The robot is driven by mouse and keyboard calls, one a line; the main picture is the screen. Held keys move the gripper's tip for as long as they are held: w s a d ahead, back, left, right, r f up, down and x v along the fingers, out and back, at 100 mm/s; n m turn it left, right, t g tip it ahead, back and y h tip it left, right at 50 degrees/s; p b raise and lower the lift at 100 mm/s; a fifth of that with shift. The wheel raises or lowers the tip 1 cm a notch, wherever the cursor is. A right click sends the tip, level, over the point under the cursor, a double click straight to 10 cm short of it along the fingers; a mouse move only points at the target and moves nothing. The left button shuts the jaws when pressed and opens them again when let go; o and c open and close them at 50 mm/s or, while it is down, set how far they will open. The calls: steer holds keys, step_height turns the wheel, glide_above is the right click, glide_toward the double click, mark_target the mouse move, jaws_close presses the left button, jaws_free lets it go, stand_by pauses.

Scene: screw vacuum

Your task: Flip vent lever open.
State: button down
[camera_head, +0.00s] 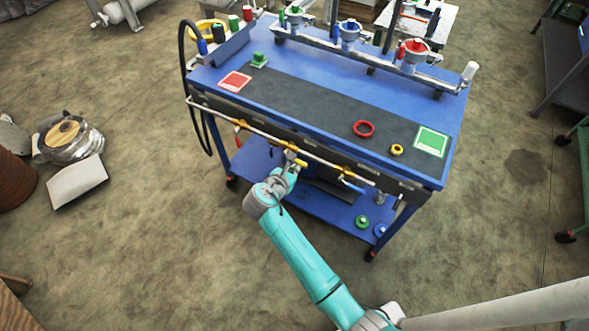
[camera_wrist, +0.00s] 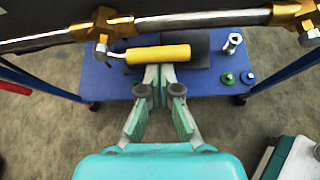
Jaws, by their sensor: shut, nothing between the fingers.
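Levers hang on the brass-fitted pipe (camera_head: 265,132) along the bench's front edge; I cannot tell by label which is the vent lever. The yellow lever (camera_wrist: 158,54) lies sideways, pointing right from its brass valve (camera_wrist: 103,28), roughly along the pipe; in the head view it (camera_head: 296,161) is small. My gripper (camera_wrist: 159,72) is shut and empty, its fingertips right at the lower edge of the yellow grip, near its middle. I cannot tell whether they touch it. In the head view my gripper (camera_head: 291,170) is just in front of the pipe.
The blue lower shelf (camera_head: 333,208) lies beneath, with a green disc (camera_head: 362,221) and a blue disc (camera_head: 380,230). The floor in front is clear.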

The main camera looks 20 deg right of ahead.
stand_by(0.7)
step_height(320, 180, down, 4)
steer(key=v, duration=1)
steer(key=shift+a+r, duration=0.2)
steer(key=shift+a, duration=0.2)
